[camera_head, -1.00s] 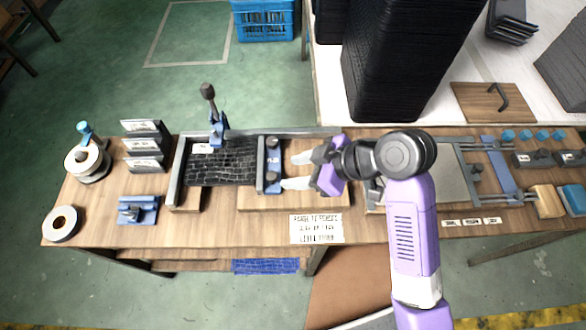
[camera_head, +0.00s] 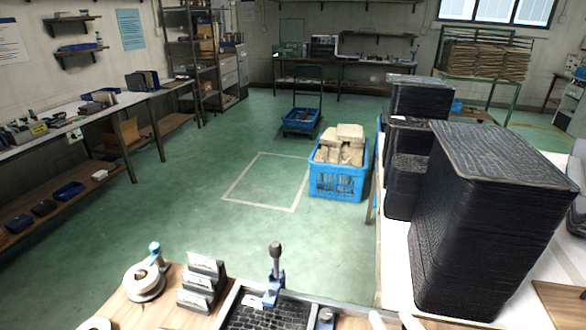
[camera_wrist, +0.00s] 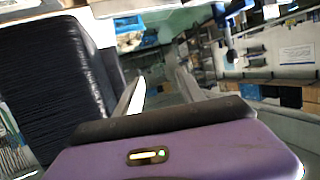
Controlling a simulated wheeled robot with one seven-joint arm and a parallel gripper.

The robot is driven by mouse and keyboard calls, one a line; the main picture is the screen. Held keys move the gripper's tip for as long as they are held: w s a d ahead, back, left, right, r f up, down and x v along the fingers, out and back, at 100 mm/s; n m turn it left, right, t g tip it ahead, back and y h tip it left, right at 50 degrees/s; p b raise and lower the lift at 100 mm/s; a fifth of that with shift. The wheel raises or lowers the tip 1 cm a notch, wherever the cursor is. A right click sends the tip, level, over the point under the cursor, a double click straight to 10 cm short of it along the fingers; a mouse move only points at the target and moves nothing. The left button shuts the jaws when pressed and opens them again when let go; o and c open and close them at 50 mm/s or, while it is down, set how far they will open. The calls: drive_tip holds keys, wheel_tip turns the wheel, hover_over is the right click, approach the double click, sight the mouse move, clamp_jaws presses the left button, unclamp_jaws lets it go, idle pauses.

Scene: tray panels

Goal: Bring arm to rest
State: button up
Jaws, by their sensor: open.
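My gripper (camera_wrist: 156,88) shows in the wrist view with its two pale fingers apart and nothing between them. In the head view only what look like its two pale fingertips show at the bottom edge; the rest of my arm is out of that picture. A black textured panel (camera_head: 262,317) lies in a fixture on the wooden bench, cut off by the bottom edge. A toggle clamp (camera_head: 274,280) with a dark knob stands upright at its back edge.
Tall stacks of black panels (camera_head: 490,215) stand on a white table at right; a stack (camera_wrist: 45,85) also fills the wrist view's left. A tape roll (camera_head: 144,280) and labelled holders (camera_head: 201,280) sit on the bench.

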drive_tip(key=s+d+h, duration=0.1)
drive_tip(key=s+h, duration=0.1)
drive_tip(key=s, duration=2.9)
drive_tip(key=shift+s+m, duration=0.3)
drive_tip(key=shift+m, duration=0.1)
drive_tip(key=shift+o, duration=0.4)
drive_tip(key=shift+d+r, duration=0.1)
